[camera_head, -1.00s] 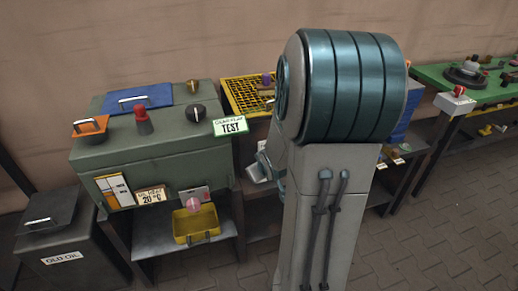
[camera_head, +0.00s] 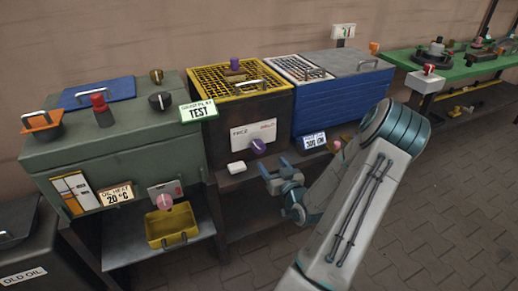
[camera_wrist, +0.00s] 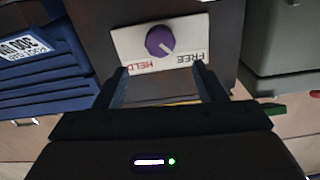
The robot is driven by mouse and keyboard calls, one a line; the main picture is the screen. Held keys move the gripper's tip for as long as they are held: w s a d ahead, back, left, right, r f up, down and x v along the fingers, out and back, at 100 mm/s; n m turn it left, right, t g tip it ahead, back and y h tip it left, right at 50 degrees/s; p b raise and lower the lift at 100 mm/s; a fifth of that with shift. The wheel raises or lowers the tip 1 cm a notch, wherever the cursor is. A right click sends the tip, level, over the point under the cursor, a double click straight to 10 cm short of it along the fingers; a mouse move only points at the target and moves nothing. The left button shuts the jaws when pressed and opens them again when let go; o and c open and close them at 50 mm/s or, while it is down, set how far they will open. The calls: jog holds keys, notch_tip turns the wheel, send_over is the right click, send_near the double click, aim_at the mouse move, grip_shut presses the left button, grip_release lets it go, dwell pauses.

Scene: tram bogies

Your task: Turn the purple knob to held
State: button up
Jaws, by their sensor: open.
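The purple knob (camera_head: 257,146) sits on a white plate (camera_head: 240,140) marked FREE and HELD, on the front of the dark box with the yellow grille. In the wrist view the purple knob (camera_wrist: 159,40) has a white pointer line aimed toward FREE. FREE is on the right there and HELD on the left. My gripper (camera_head: 273,168) is open and empty, a little below and in front of the knob. In the wrist view my gripper (camera_wrist: 160,78) has its fingers apart, with the knob beyond and between them, not touched.
A purple-topped part (camera_head: 235,64) stands on the yellow grille (camera_head: 215,78). A small white block (camera_head: 237,168) juts out below the plate. A green cabinet (camera_head: 120,150) is on the left.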

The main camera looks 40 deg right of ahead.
aim_at(260, 149)
jog(key=x, duration=1.1)
jog(key=shift+w, duration=0.3)
jog(key=c, duration=1)
